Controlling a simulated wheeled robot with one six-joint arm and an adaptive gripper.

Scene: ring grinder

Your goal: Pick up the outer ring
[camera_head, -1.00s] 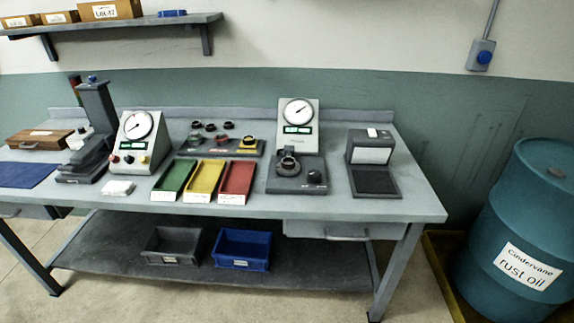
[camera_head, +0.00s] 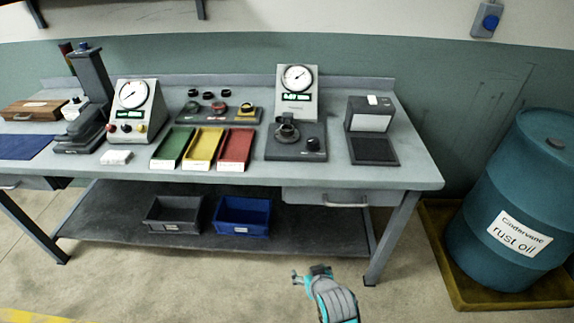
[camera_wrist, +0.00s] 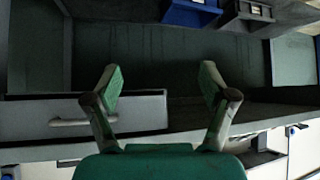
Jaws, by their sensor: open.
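Dark ring-shaped parts stand on the bench, too small to tell surely which is the outer ring. One dark ring part (camera_head: 286,130) sits upright on the grey gauge station with a dial in the middle of the bench. Several small dark rings (camera_head: 208,95) lie behind a grey rack (camera_head: 190,118), which carries more ring parts with red and yellow bases. My gripper (camera_head: 306,277) is low in front of the bench, well away from the rings. In the wrist view my gripper (camera_wrist: 160,82) has its fingers spread, with nothing between them.
Green (camera_head: 173,147), yellow (camera_head: 203,149) and red (camera_head: 237,150) trays line the bench front. A drawer (camera_head: 338,197) hangs under the bench top. Grey (camera_head: 173,214) and blue (camera_head: 243,216) bins stand on the lower shelf. A rust oil drum (camera_head: 515,215) stands at right.

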